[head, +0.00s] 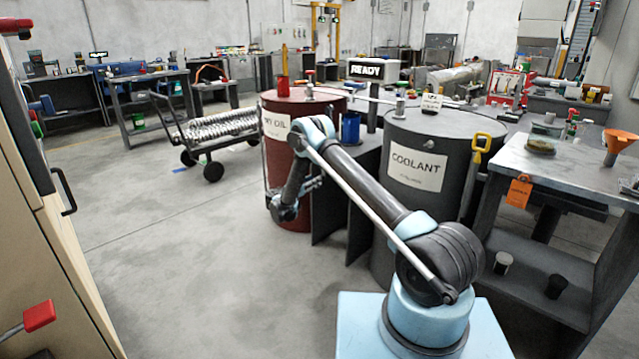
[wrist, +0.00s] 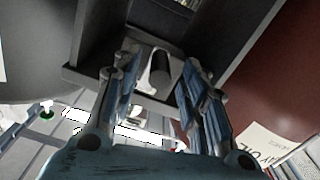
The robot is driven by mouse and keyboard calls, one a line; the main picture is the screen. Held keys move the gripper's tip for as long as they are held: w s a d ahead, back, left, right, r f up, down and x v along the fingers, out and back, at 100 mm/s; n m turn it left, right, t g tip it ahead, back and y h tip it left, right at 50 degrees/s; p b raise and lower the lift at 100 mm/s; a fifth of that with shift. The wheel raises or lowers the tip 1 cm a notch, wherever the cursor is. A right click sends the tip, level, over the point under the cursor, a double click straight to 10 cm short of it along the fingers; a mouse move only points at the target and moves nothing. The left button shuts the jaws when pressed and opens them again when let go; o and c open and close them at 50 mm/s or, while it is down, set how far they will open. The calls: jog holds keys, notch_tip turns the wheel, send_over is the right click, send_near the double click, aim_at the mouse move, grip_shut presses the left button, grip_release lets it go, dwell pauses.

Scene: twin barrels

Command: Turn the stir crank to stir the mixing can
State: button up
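My gripper (wrist: 159,80) is open, its two fingers spread apart in the wrist view. A short dark cylinder (wrist: 160,68) shows between the fingertips, on a pale plate; I cannot tell whether it is the crank's grip, or how far off it is. The fingers do not visibly close on it. In the head view my gripper (head: 283,208) hangs low in front of the red barrel (head: 300,101). A blue can (head: 350,127) stands between the red barrel and the dark coolant barrel (head: 440,130); I cannot tell whether it is the mixing can. No crank is clearly recognisable.
A READY sign (head: 375,70) stands behind the blue can. A metal workbench (head: 565,165) is at the right, a beige cabinet (head: 60,240) at the left. A cart (head: 215,128) stands behind. The floor left of the red barrel is clear.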

aim_at(323, 177)
jog(key=shift+x, duration=2.05)
grip_shut()
jog(key=shift+d, duration=0.45)
jog(key=shift+a, duration=0.3)
